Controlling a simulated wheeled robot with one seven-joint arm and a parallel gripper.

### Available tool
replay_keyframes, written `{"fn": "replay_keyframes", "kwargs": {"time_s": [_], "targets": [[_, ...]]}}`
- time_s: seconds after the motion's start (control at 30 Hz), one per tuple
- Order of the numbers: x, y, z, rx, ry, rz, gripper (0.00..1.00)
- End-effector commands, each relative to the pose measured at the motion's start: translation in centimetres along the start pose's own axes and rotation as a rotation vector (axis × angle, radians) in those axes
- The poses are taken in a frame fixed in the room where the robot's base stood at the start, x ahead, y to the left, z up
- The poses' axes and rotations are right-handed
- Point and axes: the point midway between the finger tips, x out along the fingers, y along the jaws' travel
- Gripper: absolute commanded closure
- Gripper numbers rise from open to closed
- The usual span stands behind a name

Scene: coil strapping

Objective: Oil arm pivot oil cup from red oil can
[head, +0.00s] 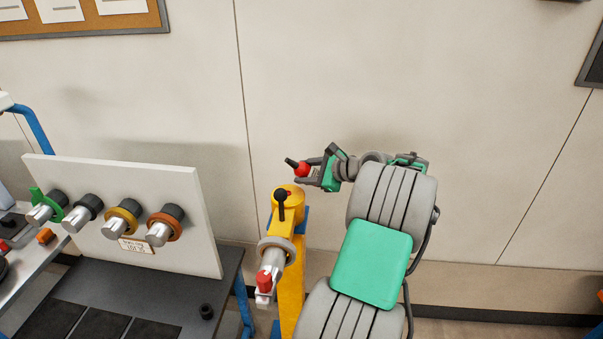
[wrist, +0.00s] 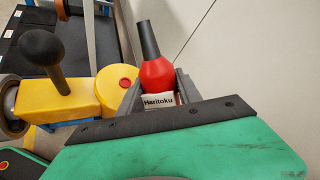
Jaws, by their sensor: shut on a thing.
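My gripper (head: 315,168) is shut on the red oil can (head: 300,168), high beside the top of the yellow arm. In the wrist view the can (wrist: 157,75) has a dark spout pointing away from me and a white label reading "Haritoku". The yellow arm (head: 287,225) has a round pivot head with a red spot on top, which also shows in the wrist view as a yellow pivot cap (wrist: 117,88) just left of the can. The can looks apart from the pivot. I cannot make out the oil cup clearly.
A black ball-knob lever (head: 281,198) stands up from the yellow arm. A grey collar and a red-capped tool end (head: 264,280) are at its lower end. A white panel (head: 190,230) with several capped cylinders stands on a dark bench at left.

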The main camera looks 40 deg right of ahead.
Motion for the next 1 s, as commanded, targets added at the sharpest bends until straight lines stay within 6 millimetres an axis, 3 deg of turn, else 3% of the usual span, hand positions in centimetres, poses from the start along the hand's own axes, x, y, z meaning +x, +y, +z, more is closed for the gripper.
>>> {"fn": "replay_keyframes", "kwargs": {"time_s": [0.1,0.3,1.0], "targets": [[-0.2,-0.2,-0.9,-0.181,0.142,-0.001,1.00],[-0.6,-0.7,-2.0,-0.353,0.287,-0.002,1.00],[-0.8,-1.0,-2.4,-0.630,0.517,-0.002,1.00]]}}
